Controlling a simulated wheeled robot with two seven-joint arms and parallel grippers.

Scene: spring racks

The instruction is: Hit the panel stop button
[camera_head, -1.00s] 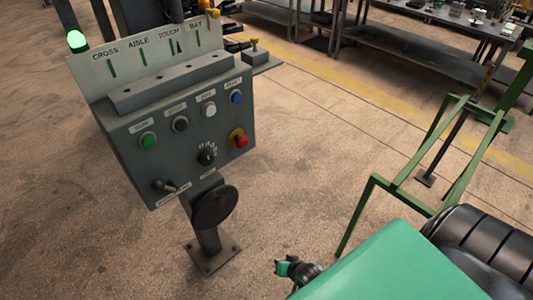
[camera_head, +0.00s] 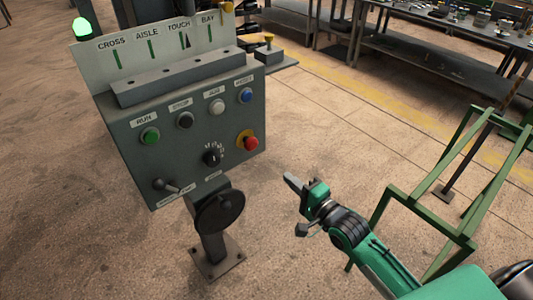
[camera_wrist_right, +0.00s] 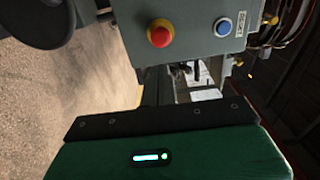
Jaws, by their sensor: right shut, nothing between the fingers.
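The grey control panel (camera_head: 130,150) stands on a post at left. Its black button under the STOP label (camera_head: 180,105) is the stop button (camera_head: 184,120), in the upper row between the green RUN button (camera_head: 149,136) and a white button (camera_head: 217,107). My right gripper (camera_head: 291,182) is shut and empty, in the open air to the lower right of the panel, apart from it. The right wrist view shows the red mushroom button (camera_wrist_right: 160,33) and blue button (camera_wrist_right: 223,27); I cannot make out the stop button there. My left gripper is out of view.
The red mushroom button on its yellow collar (camera_head: 248,141) sits low right on the panel, near a black rotary knob (camera_head: 212,157) and a lever (camera_head: 170,188). A green frame (camera_head: 405,212) stands at right. Workbenches (camera_head: 440,70) stand behind. A green lamp (camera_head: 82,28) glows.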

